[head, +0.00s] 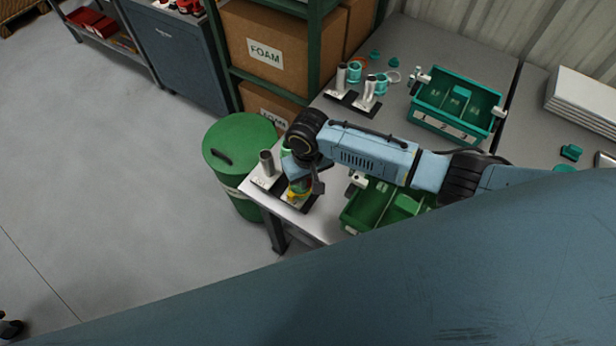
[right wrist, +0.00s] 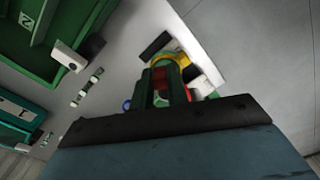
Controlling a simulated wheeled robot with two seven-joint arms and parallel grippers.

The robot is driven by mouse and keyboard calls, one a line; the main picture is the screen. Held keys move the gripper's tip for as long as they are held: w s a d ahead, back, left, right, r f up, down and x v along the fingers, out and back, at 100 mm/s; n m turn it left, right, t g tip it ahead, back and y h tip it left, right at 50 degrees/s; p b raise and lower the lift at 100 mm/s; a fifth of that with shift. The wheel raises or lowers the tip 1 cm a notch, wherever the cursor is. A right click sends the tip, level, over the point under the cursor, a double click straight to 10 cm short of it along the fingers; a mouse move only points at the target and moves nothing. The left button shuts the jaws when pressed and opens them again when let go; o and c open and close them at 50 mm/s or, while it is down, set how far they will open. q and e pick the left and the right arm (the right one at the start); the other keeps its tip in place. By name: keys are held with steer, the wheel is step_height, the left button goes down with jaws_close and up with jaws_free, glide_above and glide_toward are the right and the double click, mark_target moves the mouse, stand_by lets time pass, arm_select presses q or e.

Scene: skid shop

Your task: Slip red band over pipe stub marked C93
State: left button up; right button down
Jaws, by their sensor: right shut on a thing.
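My right gripper (head: 303,180) is over the near left corner of the grey bench, pointing down beside the pipe stubs. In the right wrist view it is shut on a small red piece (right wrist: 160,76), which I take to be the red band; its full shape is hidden. A yellow ring (head: 295,194) is low at the gripper, and it also shows just past the fingers in the right wrist view (right wrist: 171,58). A grey pipe stub (head: 267,163) stands upright on a plate to the left of the gripper. The mark C93 is not readable. My left gripper is not seen.
A green bin (head: 360,222) lies just right of the gripper, partly under my arm. A teal bin (head: 445,125) and more upright stubs (head: 341,78) stand farther back. A green drum (head: 228,150) is beside the bench's left edge. Foam boxes (head: 270,45) are on a shelf behind.

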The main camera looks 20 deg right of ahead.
steer(key=shift+p, duration=0.4)
stand_by(0.4)
steer(key=shift+f, duration=1.3)
stand_by(1.0)
steer(key=shift+f, duration=0.25)
steer(key=shift+p, duration=0.6)
stand_by(1.5)
steer(key=shift+f, duration=0.85)
stand_by(1.7)
